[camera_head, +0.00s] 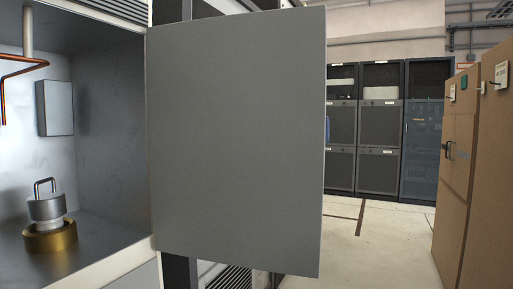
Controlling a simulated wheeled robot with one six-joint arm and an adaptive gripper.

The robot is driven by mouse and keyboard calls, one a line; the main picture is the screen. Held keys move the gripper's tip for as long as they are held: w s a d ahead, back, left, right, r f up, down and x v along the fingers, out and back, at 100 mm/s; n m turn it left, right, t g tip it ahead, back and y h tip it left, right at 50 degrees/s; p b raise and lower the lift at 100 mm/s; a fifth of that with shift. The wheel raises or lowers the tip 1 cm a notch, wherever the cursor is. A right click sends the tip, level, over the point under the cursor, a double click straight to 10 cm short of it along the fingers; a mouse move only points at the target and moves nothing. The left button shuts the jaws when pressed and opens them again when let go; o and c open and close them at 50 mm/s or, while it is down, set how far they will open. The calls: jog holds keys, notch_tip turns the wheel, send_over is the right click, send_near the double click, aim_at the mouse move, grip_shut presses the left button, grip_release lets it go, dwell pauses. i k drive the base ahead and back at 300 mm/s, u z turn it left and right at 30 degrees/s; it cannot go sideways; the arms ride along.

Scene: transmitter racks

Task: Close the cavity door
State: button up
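The cavity door (238,145) is a flat grey panel that stands open in the middle of the head view. Its left edge meets the right side of the cavity opening, and its right edge is free. The open cavity (105,120) is at the left, with bare grey metal walls. Inside it are a brass and silver cylinder with a loop handle (48,215), a small grey box (56,108) on the wall and a copper rod (22,62). My gripper is not in view. No handle shows on the visible face of the door.
Tan cabinets (472,165) with handles stand at the right. Dark racks (375,135) line the far wall. The pale floor (385,240) between the door and the tan cabinets is clear. Dark rack framing and a vented panel show behind the door.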

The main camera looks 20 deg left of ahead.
aim_at(236, 103)
jog(key=i, duration=3.5)
jog(key=u, duration=3.6)
